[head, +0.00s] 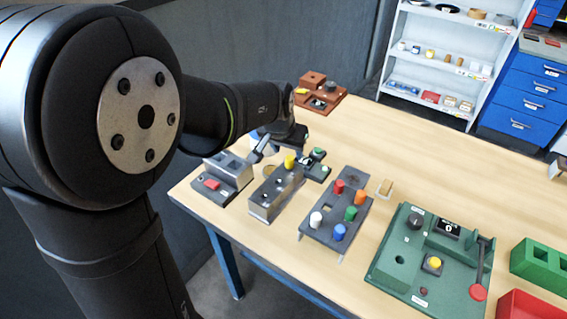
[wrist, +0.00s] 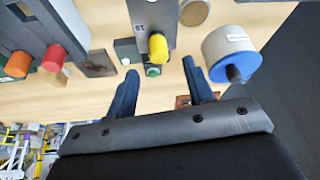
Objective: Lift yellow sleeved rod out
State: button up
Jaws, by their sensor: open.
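The yellow sleeved rod (head: 290,161) stands at the far end of a grey metal block (head: 272,194) on the table. In the wrist view the yellow rod (wrist: 157,47) lies ahead of and roughly between my fingertips, apart from both. My gripper (wrist: 160,78) is open, with two dark blue fingers and nothing between them. In the head view my gripper (head: 280,147) is at the far side of the block, close behind the rod, and partly hidden by my arm.
A green button (wrist: 153,71) sits beside the rod. A blue spool with a white wrap (wrist: 229,48) stands close to one finger. A dark rack (head: 335,212) with several coloured pegs is nearby. A green fixture (head: 388,268) stands farther right.

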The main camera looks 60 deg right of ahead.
aim_at(290, 158)
jog(key=shift+x, duration=2.65)
jog(key=shift+a, duration=0.15)
jog(key=shift+c, duration=0.5)
grip_shut()
